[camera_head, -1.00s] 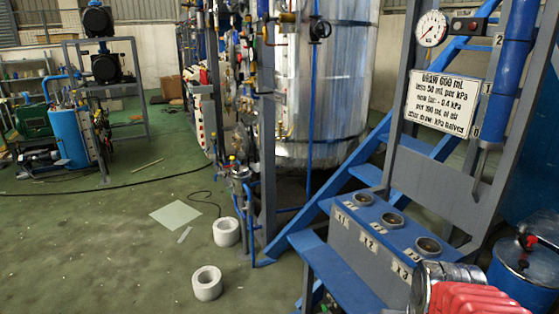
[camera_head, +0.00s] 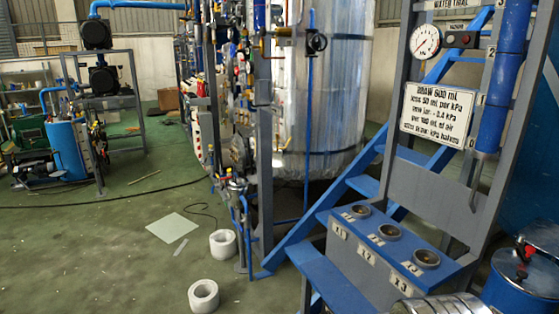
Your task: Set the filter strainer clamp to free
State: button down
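I cannot make out a filter strainer clamp for certain in the head view. My gripper's fingers are not in view. Only a silvery ribbed part, probably of my arm, shows at the bottom edge right of centre.
A grey and blue bench (camera_head: 345,262) holds three round sockets marked X1 to X3. Above it are a sign (camera_head: 442,113) and a gauge (camera_head: 425,41). A large silver tank (camera_head: 325,90) stands behind.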

aim_at(526, 253)
jog(key=k, duration=1.35)
jog(key=z, duration=0.1)
jog(key=i, duration=0.6)
jog(key=z, duration=0.65)
jog(key=i, duration=1.2)
jog(key=z, duration=0.45)
